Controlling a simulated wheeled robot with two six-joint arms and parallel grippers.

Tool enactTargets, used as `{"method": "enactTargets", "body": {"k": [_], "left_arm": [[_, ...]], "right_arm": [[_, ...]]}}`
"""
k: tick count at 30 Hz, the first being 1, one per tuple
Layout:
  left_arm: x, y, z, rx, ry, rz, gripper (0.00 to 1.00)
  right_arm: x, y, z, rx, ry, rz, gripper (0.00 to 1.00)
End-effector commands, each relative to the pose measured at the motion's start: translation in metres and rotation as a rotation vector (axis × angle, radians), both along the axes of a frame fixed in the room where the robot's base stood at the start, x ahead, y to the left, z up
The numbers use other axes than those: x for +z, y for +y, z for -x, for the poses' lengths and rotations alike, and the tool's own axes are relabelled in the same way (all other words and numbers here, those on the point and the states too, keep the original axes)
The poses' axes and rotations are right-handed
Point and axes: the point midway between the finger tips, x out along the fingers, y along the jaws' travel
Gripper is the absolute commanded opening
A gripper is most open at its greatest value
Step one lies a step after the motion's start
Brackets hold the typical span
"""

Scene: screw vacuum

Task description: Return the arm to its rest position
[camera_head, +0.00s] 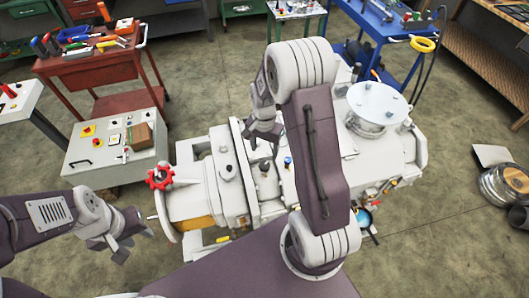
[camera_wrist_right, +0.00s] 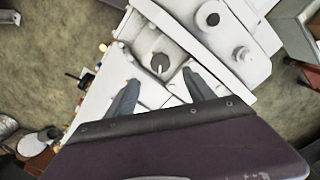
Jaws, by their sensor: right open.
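My right arm reaches up over the white vacuum machine (camera_head: 205,205) in the middle of the head view. My right gripper (camera_head: 262,140) hangs above the machine's middle part. In the right wrist view the two fingers of the right gripper (camera_wrist_right: 160,92) are apart with nothing between them. Beyond them lies a round dark knob or screw (camera_wrist_right: 160,63) on the white machine. My left gripper (camera_head: 135,238) is at the lower left, left of the red handwheel (camera_head: 160,177) and apart from it. Whether its fingers are open is unclear.
A grey control box (camera_head: 95,160) stands left of the machine. A red tool cart (camera_head: 90,65) is behind it, and a blue cart (camera_head: 385,30) is at the back right. A round flange plate (camera_head: 378,102) tops the machine's right part. Open floor (camera_head: 460,220) lies to the right.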

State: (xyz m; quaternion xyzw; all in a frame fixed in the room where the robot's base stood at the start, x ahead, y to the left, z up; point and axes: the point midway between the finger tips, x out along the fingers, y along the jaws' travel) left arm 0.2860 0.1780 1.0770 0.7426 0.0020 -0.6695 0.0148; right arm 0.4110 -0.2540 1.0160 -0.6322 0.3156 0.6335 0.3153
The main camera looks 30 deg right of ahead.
Motion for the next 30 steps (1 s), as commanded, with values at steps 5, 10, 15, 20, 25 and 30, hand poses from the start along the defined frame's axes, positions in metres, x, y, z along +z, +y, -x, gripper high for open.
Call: {"method": "enactTargets", "body": {"k": [5,10,15,20,25,30], "left_arm": [[0.000,0.000,0.000,0.000,0.000,0.000,0.37],[0.000,0.000,0.000,0.000,0.000,0.000,0.37],[-0.011,0.000,0.000,0.000,0.000,0.000,0.37],[-0.027,0.000,0.000,0.000,0.000,0.000,0.37],[-0.028,0.000,0.000,0.000,0.000,0.000,0.37],[-0.027,0.000,0.000,0.000,0.000,0.000,0.37]], "right_arm": [[0.000,0.000,0.000,0.000,0.000,0.000,0.62],[0.000,0.000,0.000,0.000,-0.001,0.000,0.62],[0.023,0.020,-0.013,0.060,-0.081,0.013,0.62],[0.050,0.063,0.042,0.288,-0.141,0.016,0.62],[0.040,0.077,0.116,0.688,-0.120,0.024,0.62],[0.033,0.076,0.126,0.884,-0.107,0.030,0.62]]}}
